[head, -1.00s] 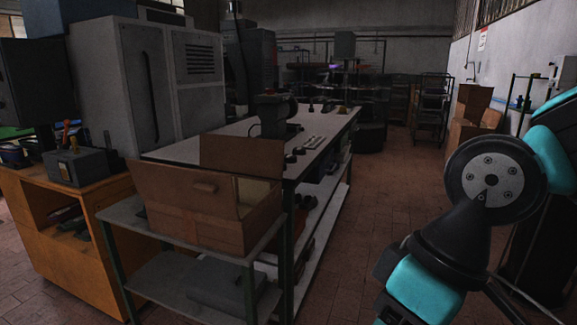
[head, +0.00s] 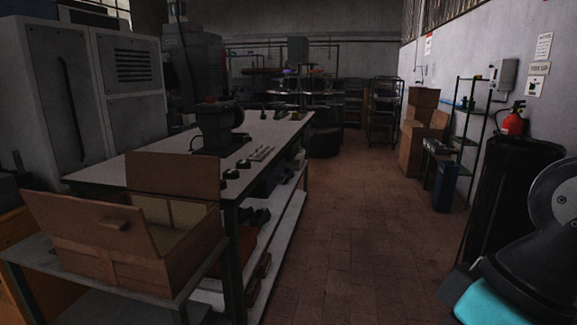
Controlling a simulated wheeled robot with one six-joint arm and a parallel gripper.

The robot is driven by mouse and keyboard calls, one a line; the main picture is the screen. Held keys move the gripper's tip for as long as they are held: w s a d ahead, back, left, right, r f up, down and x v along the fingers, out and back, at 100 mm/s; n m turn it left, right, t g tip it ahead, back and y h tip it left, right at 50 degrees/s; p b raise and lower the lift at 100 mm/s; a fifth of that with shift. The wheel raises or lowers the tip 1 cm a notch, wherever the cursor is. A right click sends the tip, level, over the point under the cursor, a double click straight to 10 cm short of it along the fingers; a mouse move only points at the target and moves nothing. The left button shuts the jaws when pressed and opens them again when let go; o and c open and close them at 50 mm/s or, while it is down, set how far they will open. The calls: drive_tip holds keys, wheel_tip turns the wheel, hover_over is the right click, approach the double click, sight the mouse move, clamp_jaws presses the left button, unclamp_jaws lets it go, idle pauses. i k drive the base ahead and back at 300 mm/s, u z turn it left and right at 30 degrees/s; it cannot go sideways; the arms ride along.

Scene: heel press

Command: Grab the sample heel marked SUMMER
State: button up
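No heel with a readable SUMMER mark shows in the head view. Several small dark pieces lie along the near right edge of the long workbench (head: 110,172), one of them a dark piece (head: 231,174). They are too small to identify or read. More dark shapes (head: 257,217) sit on the shelf under the bench. Part of my arm shows at the lower right. My gripper is out of the picture.
An open cardboard box (head: 185,262) stands on a low table at the near left. A tiled aisle (head: 345,220) runs clear along the bench.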

sight(229, 174)
drive_tip(key=z, duration=0.55)
drive_tip(key=i, duration=2.4)
drive_tip(key=u, duration=1.4)
drive_tip(key=i, duration=0.85)
drive_tip(key=u, duration=0.65)
drive_tip(key=i, duration=0.45)
